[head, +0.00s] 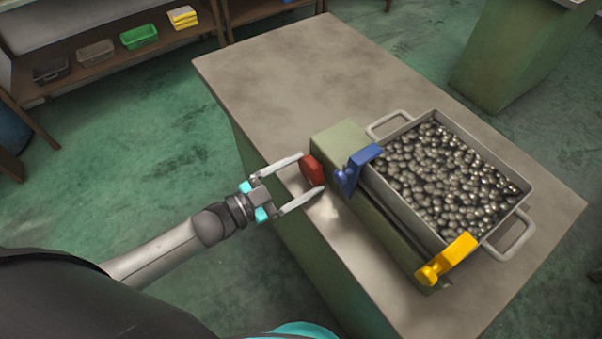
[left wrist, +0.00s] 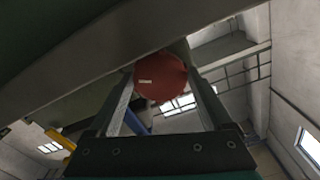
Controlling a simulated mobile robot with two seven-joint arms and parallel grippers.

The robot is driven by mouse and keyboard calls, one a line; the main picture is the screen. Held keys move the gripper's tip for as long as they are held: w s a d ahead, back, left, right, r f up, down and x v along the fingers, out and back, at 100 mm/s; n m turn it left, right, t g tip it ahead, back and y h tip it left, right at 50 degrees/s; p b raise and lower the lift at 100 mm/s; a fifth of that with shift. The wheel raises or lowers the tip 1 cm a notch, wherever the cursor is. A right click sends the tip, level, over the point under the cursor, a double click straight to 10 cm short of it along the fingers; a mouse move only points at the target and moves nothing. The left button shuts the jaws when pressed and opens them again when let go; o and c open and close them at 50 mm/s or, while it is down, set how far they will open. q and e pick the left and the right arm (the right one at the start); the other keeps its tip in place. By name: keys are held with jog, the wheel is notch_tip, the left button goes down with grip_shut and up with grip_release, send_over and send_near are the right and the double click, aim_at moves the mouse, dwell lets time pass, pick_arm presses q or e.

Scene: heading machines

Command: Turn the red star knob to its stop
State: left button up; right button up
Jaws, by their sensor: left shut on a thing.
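The red star knob (head: 309,168) sits on the left end of a green box-shaped fixture (head: 340,136) on the workbench. My left gripper (head: 312,172) reaches in from the left, with one finger on each side of the knob, and is shut on it. In the left wrist view the knob (left wrist: 163,72) fills the space between the fingertips, its face toward the camera. A short white mark shows left of the middle of its face. My right gripper is not in view.
A blue lever (head: 355,172) stands just right of the knob, and a yellow lever (head: 446,260) is at the fixture's near end. A grey tray (head: 527,205) full of metal balls adjoins the fixture. The bench top (head: 270,75) behind is clear.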

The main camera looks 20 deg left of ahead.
pick_arm(q)
jog(key=o, duration=1.2)
jog(key=shift+c, duration=0.2)
jog(key=v, duration=1.5)
jog(key=shift+p, duration=0.4)
jog(key=shift+s+a+r, duration=0.1)
